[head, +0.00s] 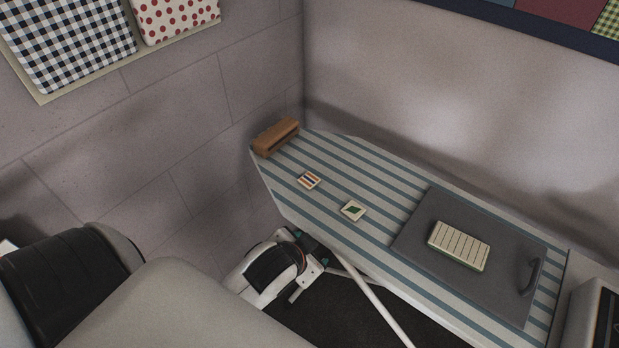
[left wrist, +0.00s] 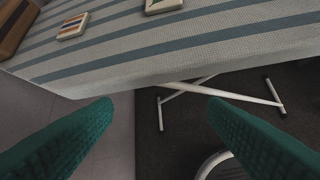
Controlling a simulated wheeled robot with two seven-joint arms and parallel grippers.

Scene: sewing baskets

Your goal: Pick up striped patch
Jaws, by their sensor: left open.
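The striped patch (head: 309,181) is a small pale square with orange and dark stripes. It lies flat on the blue-and-white striped ironing board (head: 375,185), near its left end. The patch also shows at the top left of the left wrist view (left wrist: 73,27). My left gripper (head: 310,252) is at the front edge of the board, below and apart from the patch. Its green fingers (left wrist: 160,106) are spread with nothing between them. My right gripper is not in view.
A second patch with a green shape (head: 353,210) lies right of the striped one. A wooden block (head: 275,138) stands at the board's left end. A grey pad (head: 415,236) with a handle carries a cream lined block (head: 459,246). Walls stand behind and left.

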